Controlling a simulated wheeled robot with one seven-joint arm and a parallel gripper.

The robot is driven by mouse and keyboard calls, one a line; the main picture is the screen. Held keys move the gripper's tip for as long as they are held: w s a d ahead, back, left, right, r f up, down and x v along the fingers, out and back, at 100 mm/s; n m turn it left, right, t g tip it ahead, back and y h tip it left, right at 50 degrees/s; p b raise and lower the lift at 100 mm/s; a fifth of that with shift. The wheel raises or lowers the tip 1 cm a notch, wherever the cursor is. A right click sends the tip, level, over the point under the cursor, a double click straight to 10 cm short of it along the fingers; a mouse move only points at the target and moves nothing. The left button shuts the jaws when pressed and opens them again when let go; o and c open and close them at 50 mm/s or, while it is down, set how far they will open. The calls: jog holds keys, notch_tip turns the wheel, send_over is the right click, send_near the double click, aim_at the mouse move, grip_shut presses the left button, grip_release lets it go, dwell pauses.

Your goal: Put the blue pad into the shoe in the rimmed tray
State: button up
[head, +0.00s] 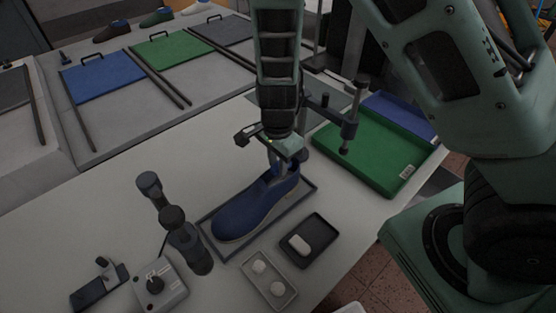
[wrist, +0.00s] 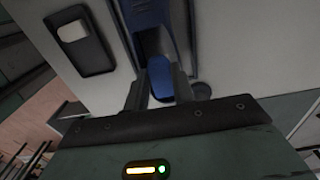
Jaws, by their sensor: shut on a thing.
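The blue shoe (head: 250,211) lies in the rimmed tray (head: 224,256) on the white table in the head view. Its opening is at the end under my gripper (head: 278,159). In the wrist view my gripper (wrist: 160,85) is shut on the blue pad (wrist: 160,77), which sits between the two fingers. The shoe (wrist: 143,15) shows just beyond the pad, its opening facing the fingers. The pad is over or at the shoe's opening; I cannot tell how far in it reaches. In the head view the pad is mostly hidden by the gripper.
A black tray (head: 327,235) with a white block and a grey tray (head: 290,290) with two round white pieces stand right of the shoe. A dark post device (head: 189,240) stands left. A green bin (head: 366,165) is behind right, with a post near the gripper.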

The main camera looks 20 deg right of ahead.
jog(key=o, duration=1)
jog(key=shift+r, duration=0.15)
notch_tip(320, 180, up, 8)
jog(key=p, duration=0.8)
